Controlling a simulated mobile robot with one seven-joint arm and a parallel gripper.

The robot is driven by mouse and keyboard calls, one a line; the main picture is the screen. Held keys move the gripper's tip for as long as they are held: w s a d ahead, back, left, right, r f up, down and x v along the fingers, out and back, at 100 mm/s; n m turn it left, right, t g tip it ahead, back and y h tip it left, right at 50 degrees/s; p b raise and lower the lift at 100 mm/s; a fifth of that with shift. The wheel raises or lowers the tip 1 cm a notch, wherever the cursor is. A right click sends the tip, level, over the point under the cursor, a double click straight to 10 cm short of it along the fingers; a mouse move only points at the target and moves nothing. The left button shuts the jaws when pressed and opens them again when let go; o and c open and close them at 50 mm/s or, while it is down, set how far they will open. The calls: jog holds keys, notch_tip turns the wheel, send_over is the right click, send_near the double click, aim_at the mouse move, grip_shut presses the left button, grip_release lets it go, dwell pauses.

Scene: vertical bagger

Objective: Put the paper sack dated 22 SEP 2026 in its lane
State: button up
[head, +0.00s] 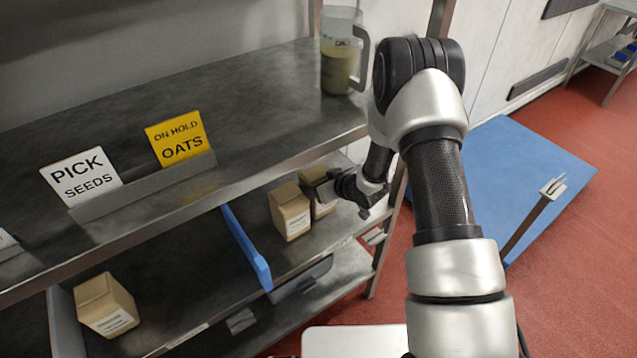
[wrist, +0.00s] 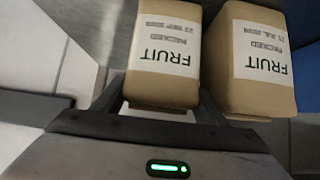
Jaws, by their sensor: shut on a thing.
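In the wrist view, a brown paper sack (wrist: 165,60) has an upside-down white label reading FRUIT and PACKED 22 SEP; its year is blurred. My gripper (wrist: 160,105) is shut on this sack, a finger on each side. In the head view my gripper (head: 335,187) reaches in from the right, at the sack (head: 319,205) on the right of a pair. The neighbouring sack (head: 291,212), also FRUIT, shows in the wrist view (wrist: 250,60) with a JUL date. I cannot tell whether the held sack touches the shelf.
A blue divider (head: 246,248) runs along the shelf left of the pair. Another sack (head: 106,305) stands far left, with bare shelf between. The upper shelf holds a white PICK SEEDS sign (head: 81,178), a yellow ON HOLD OATS sign (head: 180,138) and a jug (head: 341,65).

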jog(key=o, duration=1.4)
jog(key=shift+f, duration=0.1)
jog(key=v, duration=1.2)
jog(key=shift+r, duration=0.25)
